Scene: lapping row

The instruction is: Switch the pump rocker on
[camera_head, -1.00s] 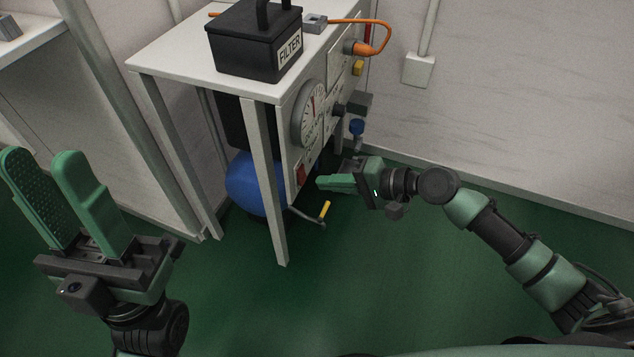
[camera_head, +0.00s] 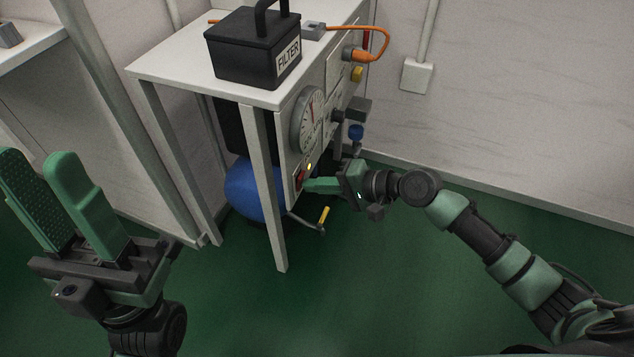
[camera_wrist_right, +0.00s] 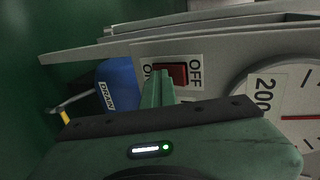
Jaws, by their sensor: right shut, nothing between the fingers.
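The red pump rocker (camera_head: 299,177) sits low on the front panel of the white bench. In the right wrist view the rocker (camera_wrist_right: 178,74) lies between an ON and an OFF label. My right gripper (camera_head: 309,185) is shut and empty, its fingertips at the rocker. In the right wrist view the fingertips (camera_wrist_right: 157,77) are at the ON side and partly cover that label; they look in contact. A small yellow light (camera_head: 309,166) glows just above the rocker. My left gripper (camera_head: 38,160) is open and empty, away from the bench at left.
The bench (camera_head: 170,68) carries a black FILTER box (camera_head: 250,58). A blue tank (camera_head: 245,190) and a yellow-tipped drain lever (camera_head: 323,215) are below. The floor in front is clear.

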